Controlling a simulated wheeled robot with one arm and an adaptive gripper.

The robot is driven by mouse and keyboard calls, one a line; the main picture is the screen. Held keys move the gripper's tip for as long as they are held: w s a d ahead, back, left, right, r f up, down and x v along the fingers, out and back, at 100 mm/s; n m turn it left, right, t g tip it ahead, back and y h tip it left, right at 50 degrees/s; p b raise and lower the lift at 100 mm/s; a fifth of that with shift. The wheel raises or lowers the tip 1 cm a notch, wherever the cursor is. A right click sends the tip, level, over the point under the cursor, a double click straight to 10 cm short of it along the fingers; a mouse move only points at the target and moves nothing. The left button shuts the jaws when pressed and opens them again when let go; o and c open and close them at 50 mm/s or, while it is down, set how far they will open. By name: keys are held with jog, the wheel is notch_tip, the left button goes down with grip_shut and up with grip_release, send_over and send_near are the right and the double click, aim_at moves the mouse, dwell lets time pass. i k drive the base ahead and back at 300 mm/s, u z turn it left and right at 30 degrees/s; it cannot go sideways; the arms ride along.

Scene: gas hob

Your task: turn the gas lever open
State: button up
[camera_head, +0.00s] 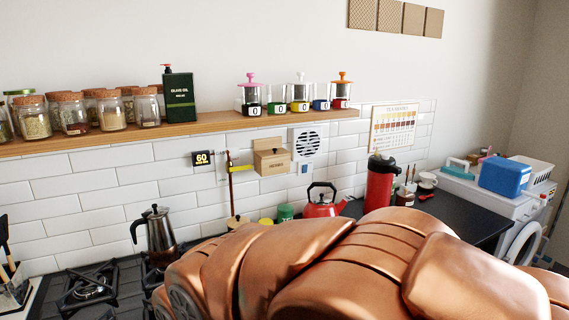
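The gas lever (241,168) is a small yellow handle on a thin vertical copper-coloured pipe (231,192) against the white tiled wall. The handle lies roughly level, across the pipe, pointing right. It is small in this view, so fine detail cannot be told. The gas hob (88,290) with black grates is at the lower left, partly hidden by my copper-coloured arm, which fills the lower foreground. My gripper is not in view, and I cannot tell where it is relative to the lever.
A moka pot (155,236) stands on the hob. A cardboard box (271,157) is on the wall just right of the lever, and a small timer display (202,159) is left. A wooden shelf (220,124) with jars runs above. A red kettle (322,201) stands to the right.

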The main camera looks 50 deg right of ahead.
aim_at(244, 167)
jog(key=z, duration=0.7)
jog(key=i, duration=0.6)
jog(key=z, duration=0.7)
jog(key=k, duration=0.4)
jog(key=u, duration=0.55)
jog(key=i, duration=0.25)
jog(key=u, duration=0.7)
